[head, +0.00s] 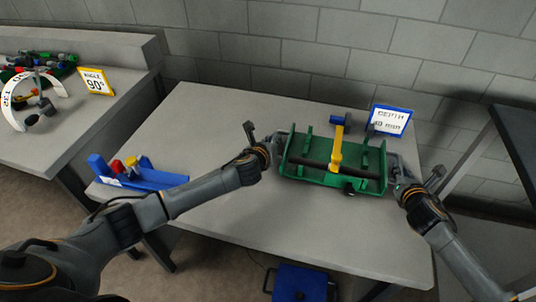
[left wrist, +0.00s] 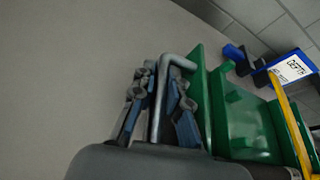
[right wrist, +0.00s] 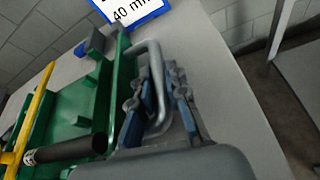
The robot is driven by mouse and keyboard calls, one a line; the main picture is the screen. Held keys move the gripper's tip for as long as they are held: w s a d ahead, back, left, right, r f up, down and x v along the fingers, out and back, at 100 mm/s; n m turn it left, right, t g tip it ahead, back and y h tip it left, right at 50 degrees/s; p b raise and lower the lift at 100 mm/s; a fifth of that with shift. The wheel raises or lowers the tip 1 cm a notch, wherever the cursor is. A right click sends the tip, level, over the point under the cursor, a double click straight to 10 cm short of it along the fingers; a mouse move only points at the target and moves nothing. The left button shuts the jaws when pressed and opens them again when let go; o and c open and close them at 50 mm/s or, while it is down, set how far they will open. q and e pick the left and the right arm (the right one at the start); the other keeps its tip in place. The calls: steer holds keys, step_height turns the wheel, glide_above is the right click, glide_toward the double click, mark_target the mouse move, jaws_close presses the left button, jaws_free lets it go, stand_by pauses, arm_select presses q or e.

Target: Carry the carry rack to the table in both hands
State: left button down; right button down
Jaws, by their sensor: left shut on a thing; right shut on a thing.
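The green carry rack (head: 310,174) is at the right part of the grey table (head: 230,215) in the head view, held from both ends. A yellow-handled tool with a blue end (head: 337,150) and a black bar (head: 322,166) lie across it. My left gripper (head: 272,142) is shut on the grey handle at the rack's left end, which shows between the fingers in the left wrist view (left wrist: 160,100). My right gripper (head: 398,183) is shut on the right handle, seen in the right wrist view (right wrist: 160,95). I cannot tell whether the rack's underside touches the table.
A blue holder (head: 140,178) with red and yellow parts stands at the table's left. A blue-framed sign (head: 390,120) stands behind the rack. Another table (head: 70,115) with an "ANGLE 90°" sign (head: 96,81) is at left. A dark shelf (head: 515,140) stands at right. The table's middle is clear.

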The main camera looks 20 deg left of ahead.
arm_select(q)
steer(key=shift+f+b, duration=0.4)
steer(key=shift+f, duration=0.05)
arm_select(e)
steer(key=shift+d+f, duration=0.1)
steer(key=shift+f, duration=0.35)
arm_select(q)
steer(key=c, duration=1.8)
jaws_free()
steer(key=shift+a+f, duration=0.1)
steer(key=shift+f, duration=0.2)
arm_select(e)
steer(key=c, duration=1.8)
jaws_free()
steer(key=shift+f, duration=0.3)
arm_select(q)
steer(key=o, duration=0.5)
steer(key=shift+s+r, duration=0.1)
steer(key=shift+r, duration=0.1)
steer(key=shift+c, duration=0.2)
arm_select(e)
steer(key=o, duration=0.5)
steer(key=shift+s+r, duration=0.1)
steer(key=shift+r, duration=0.1)
steer(key=shift+c, duration=0.2)
